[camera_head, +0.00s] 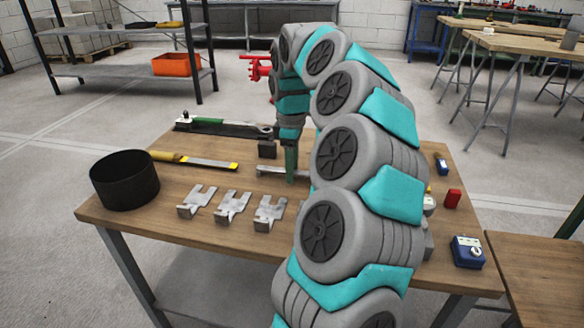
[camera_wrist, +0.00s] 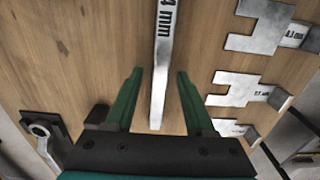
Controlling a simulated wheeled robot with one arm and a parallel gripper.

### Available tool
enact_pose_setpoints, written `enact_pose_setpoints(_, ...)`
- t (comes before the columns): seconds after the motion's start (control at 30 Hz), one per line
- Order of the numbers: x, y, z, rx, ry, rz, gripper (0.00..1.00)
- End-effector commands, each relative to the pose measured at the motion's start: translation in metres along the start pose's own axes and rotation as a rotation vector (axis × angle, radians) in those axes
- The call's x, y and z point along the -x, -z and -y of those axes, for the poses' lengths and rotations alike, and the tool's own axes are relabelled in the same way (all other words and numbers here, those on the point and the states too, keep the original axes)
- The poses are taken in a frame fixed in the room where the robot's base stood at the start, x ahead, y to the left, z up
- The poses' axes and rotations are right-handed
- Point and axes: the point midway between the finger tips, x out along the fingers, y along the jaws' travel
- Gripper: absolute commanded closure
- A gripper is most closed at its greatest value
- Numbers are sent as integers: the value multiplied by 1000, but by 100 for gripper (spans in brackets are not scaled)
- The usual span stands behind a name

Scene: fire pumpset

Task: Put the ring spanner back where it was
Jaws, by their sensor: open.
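A spanner with a silver ring end (camera_head: 266,129) lies on a dark mat (camera_head: 240,131) at the back of the wooden table. In the wrist view its ring (camera_wrist: 40,130) is at the lower left, with the shaft running down out of sight. I cannot tell whether the green handle (camera_head: 208,121) on the mat belongs to it. My gripper (camera_head: 290,176) points down over the table, apart from the ring. In the wrist view its green fingers (camera_wrist: 159,74) are open on either side of a flat metal bar (camera_wrist: 162,75) marked "4 mm". I see no contact with the bar.
Slotted metal plates (camera_head: 233,205) lie in a row at the front. A black round container (camera_head: 124,180) and a yellow-handled tool (camera_head: 190,160) are at the left. A small dark block (camera_head: 267,149) stands near my gripper. A blue box (camera_head: 468,251) is at the right.

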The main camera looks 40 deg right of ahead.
Motion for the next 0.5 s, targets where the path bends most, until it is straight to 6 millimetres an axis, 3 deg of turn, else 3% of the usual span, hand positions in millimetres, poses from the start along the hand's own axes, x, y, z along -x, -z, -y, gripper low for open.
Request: enact_pose_setpoints(0.5,76,0,-1,-3,-4,0,46)
